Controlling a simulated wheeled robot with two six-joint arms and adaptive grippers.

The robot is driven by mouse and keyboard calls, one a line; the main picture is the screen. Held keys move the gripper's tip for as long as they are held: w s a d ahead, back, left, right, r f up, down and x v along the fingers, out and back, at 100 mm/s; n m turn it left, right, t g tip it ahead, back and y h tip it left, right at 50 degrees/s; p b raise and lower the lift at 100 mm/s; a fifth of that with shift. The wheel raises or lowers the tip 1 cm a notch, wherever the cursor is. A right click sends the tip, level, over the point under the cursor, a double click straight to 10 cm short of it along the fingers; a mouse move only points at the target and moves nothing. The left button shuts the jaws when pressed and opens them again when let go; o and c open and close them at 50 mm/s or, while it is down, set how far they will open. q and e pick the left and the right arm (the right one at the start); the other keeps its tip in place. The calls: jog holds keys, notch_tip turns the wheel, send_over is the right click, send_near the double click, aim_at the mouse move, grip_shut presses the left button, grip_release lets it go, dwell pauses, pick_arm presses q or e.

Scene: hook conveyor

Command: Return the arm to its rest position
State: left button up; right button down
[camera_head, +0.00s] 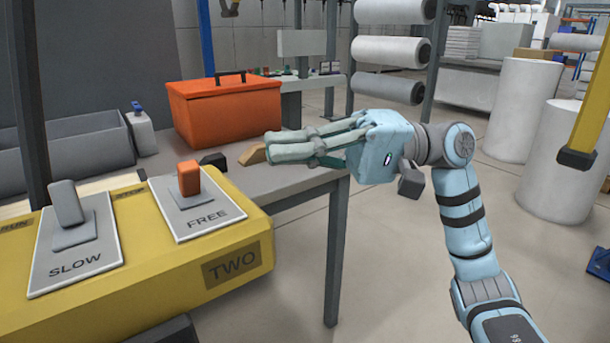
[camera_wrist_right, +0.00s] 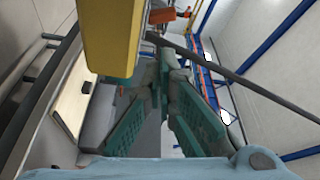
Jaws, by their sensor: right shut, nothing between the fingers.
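My right arm (camera_head: 465,215) is light blue and comes in from the lower right. Its gripper (camera_head: 272,144) points left, above the right end of the grey bench and to the right of the yellow control box (camera_head: 170,270). The green-grey fingers are closed together with nothing between them. In the right wrist view the fingers (camera_wrist_right: 164,62) meet near the top middle, with a yellow block-like part close at the upper left. My left gripper is in neither view.
The control box carries a grey lever (camera_head: 66,203) marked SLOW and an orange lever (camera_head: 188,178) marked FREE. An orange toolbox (camera_head: 225,112) and a grey bin (camera_head: 85,150) stand on the bench (camera_head: 300,186). Large white rolls (camera_head: 523,108) stand at the right. Open floor surrounds my arm.

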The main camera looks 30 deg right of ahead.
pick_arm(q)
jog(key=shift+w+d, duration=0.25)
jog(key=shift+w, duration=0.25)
pick_arm(e)
jog(key=shift+d, duration=0.5)
